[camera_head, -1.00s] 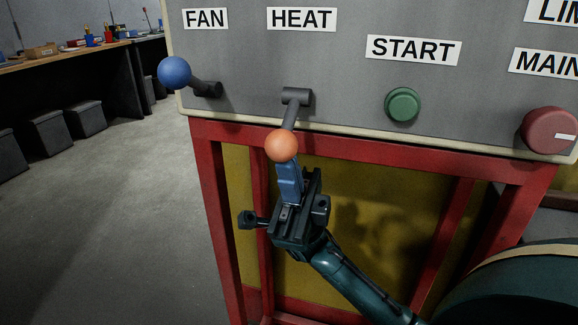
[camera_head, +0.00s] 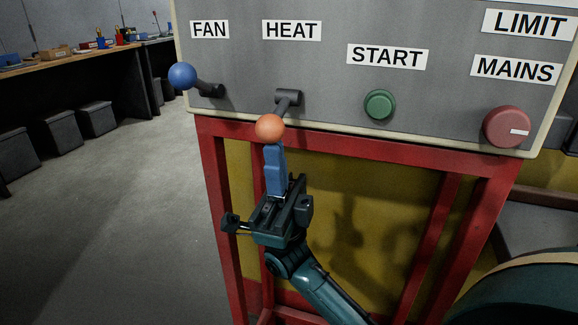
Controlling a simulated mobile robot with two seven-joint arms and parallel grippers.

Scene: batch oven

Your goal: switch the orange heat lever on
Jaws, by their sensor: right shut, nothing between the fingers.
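The heat lever has an orange ball (camera_head: 270,128) on a dark grey stem below the HEAT label (camera_head: 292,30). The stem slants down and toward me from its pivot on the grey panel, so the ball hangs lower than the pivot. My right gripper (camera_head: 274,150) comes up from below with its blue fingers shut and nothing between them. The fingertips are right under the ball and look in contact with it or very close; I cannot tell which. My left gripper is not in view.
The blue-knobbed fan lever (camera_head: 183,76) is to the left on the same panel (camera_head: 330,85). The green start button (camera_head: 380,104) and red mains knob (camera_head: 507,127) are to the right. A red frame (camera_head: 330,142) stands below the panel. Open floor (camera_head: 120,220) lies left.

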